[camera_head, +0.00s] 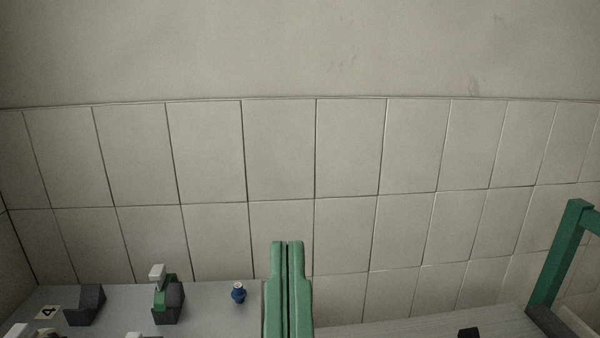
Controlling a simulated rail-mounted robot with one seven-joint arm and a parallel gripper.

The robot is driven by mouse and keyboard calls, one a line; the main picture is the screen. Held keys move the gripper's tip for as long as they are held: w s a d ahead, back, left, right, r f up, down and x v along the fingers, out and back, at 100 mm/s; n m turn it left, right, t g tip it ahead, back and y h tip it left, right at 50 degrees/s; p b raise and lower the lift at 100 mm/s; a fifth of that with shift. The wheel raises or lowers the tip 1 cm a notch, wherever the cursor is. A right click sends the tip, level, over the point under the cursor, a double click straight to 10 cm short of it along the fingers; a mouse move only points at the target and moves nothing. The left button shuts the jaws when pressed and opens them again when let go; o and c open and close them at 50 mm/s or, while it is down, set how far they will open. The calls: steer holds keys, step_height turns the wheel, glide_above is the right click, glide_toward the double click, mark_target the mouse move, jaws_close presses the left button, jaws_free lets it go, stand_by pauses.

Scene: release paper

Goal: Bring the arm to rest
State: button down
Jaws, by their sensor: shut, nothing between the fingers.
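My gripper (287,246) shows at the bottom centre as two green parallel fingers pointing up in the picture. The fingers lie side by side with only a thin dark line between them, shut and empty. They stand in front of the pale tiled wall (350,150) and overlap the right end of a grey worktop (212,300). The rest of my arm is below the picture edge.
A green frame (560,255) rises at right. The space above is clear.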

step_height(320, 180, up, 37)
steer(key=p, duration=3.6)
steer(key=shift+s+a+p, duration=0.3)
steer(key=shift+a, duration=0.05)
steer(key=shift+r, duration=0.15)
